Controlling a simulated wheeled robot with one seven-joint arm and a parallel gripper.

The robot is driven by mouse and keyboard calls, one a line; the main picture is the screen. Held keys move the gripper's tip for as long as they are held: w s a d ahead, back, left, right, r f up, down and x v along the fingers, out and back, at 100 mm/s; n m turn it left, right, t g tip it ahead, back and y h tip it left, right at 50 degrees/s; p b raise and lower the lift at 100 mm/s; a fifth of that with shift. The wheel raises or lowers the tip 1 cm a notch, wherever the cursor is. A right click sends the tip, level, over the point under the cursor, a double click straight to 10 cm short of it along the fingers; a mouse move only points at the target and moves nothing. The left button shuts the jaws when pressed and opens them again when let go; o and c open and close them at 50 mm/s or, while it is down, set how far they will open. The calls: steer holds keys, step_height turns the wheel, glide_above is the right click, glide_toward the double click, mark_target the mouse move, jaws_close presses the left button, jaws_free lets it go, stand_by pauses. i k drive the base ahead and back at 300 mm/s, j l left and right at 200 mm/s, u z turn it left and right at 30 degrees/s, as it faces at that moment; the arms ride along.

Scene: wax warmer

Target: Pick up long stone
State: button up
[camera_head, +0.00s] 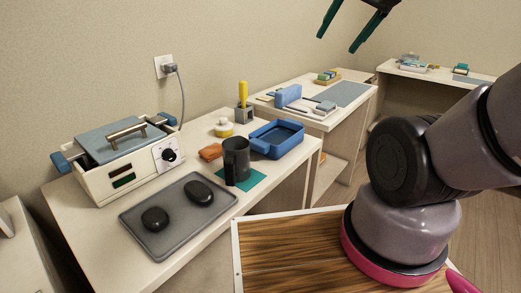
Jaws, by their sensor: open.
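Two dark stones lie apart on a grey tray (178,232) on the near counter. The stone at the back right of the tray, the long stone (199,193), looks larger and more oval. The rounder stone (155,219) lies to its front left. My gripper (337,44) shows at the top edge, with two dark green-tipped fingers spread apart and nothing between them. It is well up and to the right of the tray, away from both stones. The upper part of the gripper is out of the picture.
A wax warmer (122,160) with a handled lid stands behind the tray. A dark mug (236,160) on a teal mat and a blue dish (277,140) stand right of the tray. A yellow-handled tool (243,94) stands upright behind them. The air above the stones is clear.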

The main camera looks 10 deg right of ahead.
mark_target(201, 194)
steer(key=k+j+u, duration=0.1)
steer(key=k+j, duration=0.3)
steer(key=k+j+u, duration=0.15)
steer(key=k+j, duration=0.25)
steer(key=j, duration=0.2)
